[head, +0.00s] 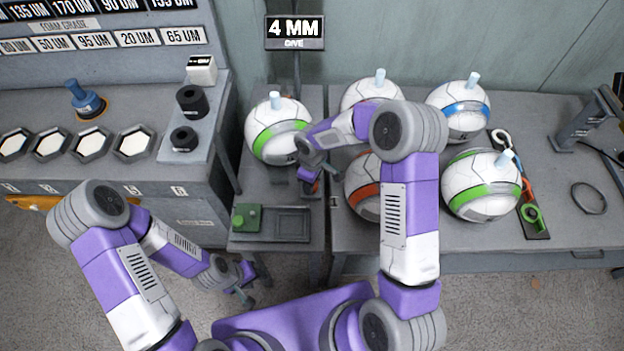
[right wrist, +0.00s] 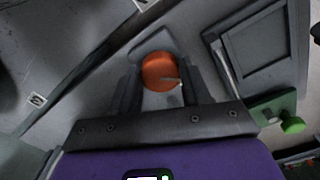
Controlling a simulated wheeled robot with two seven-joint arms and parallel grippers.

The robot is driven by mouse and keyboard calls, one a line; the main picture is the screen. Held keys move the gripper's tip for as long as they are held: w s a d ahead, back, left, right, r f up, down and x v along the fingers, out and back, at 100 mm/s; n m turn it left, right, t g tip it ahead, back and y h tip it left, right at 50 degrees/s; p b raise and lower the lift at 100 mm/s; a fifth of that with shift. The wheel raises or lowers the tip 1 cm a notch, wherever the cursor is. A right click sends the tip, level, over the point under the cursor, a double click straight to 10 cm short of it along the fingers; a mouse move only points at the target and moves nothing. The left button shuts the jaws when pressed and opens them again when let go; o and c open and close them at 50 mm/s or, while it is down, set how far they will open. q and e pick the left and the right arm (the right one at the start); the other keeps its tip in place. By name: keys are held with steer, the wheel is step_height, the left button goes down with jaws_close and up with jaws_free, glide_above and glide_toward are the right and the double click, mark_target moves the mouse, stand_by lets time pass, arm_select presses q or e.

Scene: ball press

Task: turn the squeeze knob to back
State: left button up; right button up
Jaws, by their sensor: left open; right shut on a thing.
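The round orange knob (right wrist: 158,70) shows in the right wrist view, with a thin pale pointer toward the right of that picture. I take it to be the squeeze knob. My right gripper (right wrist: 162,84) is shut on it, one dark finger on each side. In the head view my right gripper (head: 311,180) is at the narrow table, just below the green-banded ball (head: 278,130), and mostly hides the knob. My left gripper (head: 246,284) is open and empty, low over the floor in front of the narrow table.
A green block with a knob (head: 246,217) sits beside a shallow dark tray (head: 291,222) at the narrow table's front. A sign (head: 295,32) reads "4 MM GIVE". Several banded balls stand on the right table (head: 560,225). The left bench (head: 120,185) holds hexagonal pads and black cylinders.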

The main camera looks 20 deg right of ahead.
steer(key=n+p, duration=0.1)
steer(key=n, duration=0.3)
steer(key=shift+w+r, duration=0.1)
steer(key=shift+w+n+p, duration=0.1)
steer(key=shift+n+p, duration=0.55)
steer(key=shift+n, duration=1.25)
steer(key=o, duration=1.1)
steer(key=shift+c, duration=0.2)
step_height(320, 180, up, 8)
steer(key=shift+f+p, duration=0.25)
steer(key=shift+p, duration=0.55)
